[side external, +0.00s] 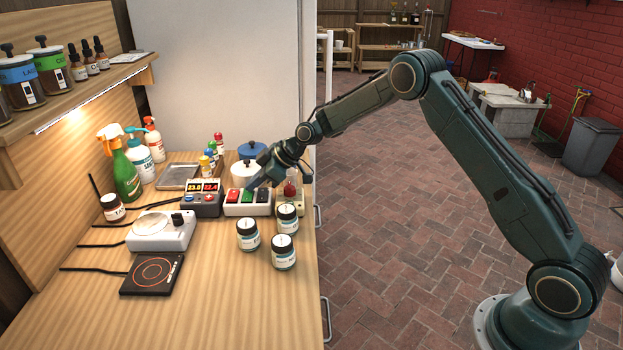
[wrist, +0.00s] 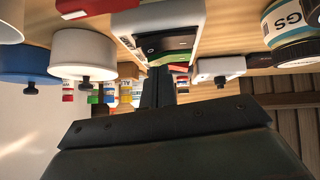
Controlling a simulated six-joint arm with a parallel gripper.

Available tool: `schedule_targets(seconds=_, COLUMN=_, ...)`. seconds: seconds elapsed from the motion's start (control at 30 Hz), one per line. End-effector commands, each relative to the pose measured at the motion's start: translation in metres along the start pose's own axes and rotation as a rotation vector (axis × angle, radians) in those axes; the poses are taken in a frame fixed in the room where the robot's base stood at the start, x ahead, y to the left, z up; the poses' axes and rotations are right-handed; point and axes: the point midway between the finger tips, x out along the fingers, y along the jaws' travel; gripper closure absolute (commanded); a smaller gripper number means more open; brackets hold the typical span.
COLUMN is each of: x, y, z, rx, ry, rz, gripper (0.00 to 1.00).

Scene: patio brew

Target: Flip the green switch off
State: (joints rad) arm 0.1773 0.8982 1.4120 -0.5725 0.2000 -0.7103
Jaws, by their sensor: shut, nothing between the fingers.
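A white switch box (side external: 246,209) stands on the wooden counter with a red switch (side external: 234,196), a green switch (side external: 248,195) and a black switch (side external: 263,196) side by side. My gripper (side external: 256,184) is shut and empty, tilted down just over the green and black switches. In the wrist view my closed fingers (wrist: 160,75) reach toward the box (wrist: 187,18), by the black switch (wrist: 168,43) and a thin strip of the green switch (wrist: 180,64). I cannot tell whether the fingertips touch the green switch, or which way it is tipped.
White (side external: 244,174) and blue (side external: 251,150) pots stand behind. A small flask (side external: 290,188) is close on the right. Several labelled jars (side external: 248,235) stand in front. The counter's near end is clear.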

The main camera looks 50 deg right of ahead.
Motion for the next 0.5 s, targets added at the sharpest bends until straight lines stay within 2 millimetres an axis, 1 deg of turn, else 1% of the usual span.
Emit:
schedule_targets(seconds=0.1, x=0.0049, y=0.0016, z=0.0054, rx=0.003, ry=-0.001, rz=-0.002, gripper=1.00)
schedule_targets(seconds=0.5, x=0.0032, y=-0.0014, z=0.0035, rx=0.002, ry=-0.001, rz=-0.002, gripper=1.00)
